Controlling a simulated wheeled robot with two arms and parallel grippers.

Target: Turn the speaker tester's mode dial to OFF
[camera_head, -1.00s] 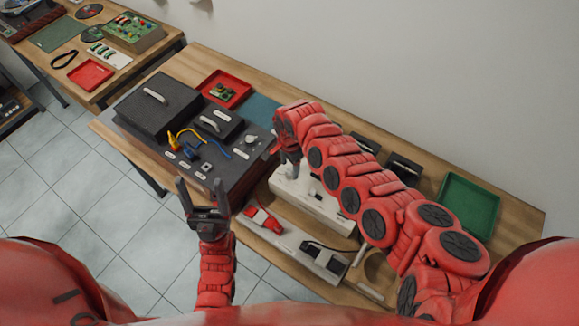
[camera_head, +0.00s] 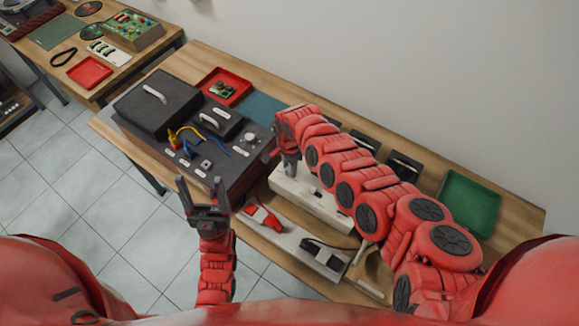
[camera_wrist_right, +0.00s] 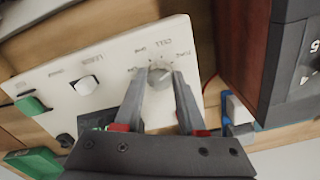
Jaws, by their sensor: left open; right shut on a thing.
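The speaker tester (camera_head: 318,207) is a white box near the middle of the bench. In the right wrist view its pale panel (camera_wrist_right: 115,75) fills much of the picture, with small labels only partly readable. The grey round mode dial (camera_wrist_right: 160,74) is on this panel, with labels around it; its pointer setting is unclear. My right gripper (camera_wrist_right: 160,88) is shut on the dial, a fingertip on each side. In the head view my right gripper (camera_head: 289,166) is at the tester's upper left end, and the dial is hidden. My left gripper (camera_head: 203,189) is open and empty, in front of the bench.
A dark hi-fi unit (camera_head: 235,178) with cables and a knob stands left of the tester. A power strip (camera_head: 300,243) lies in front. A green tray (camera_head: 469,203) is on the right, a red tray (camera_head: 224,87) at the back. A second bench (camera_head: 110,75) is further left.

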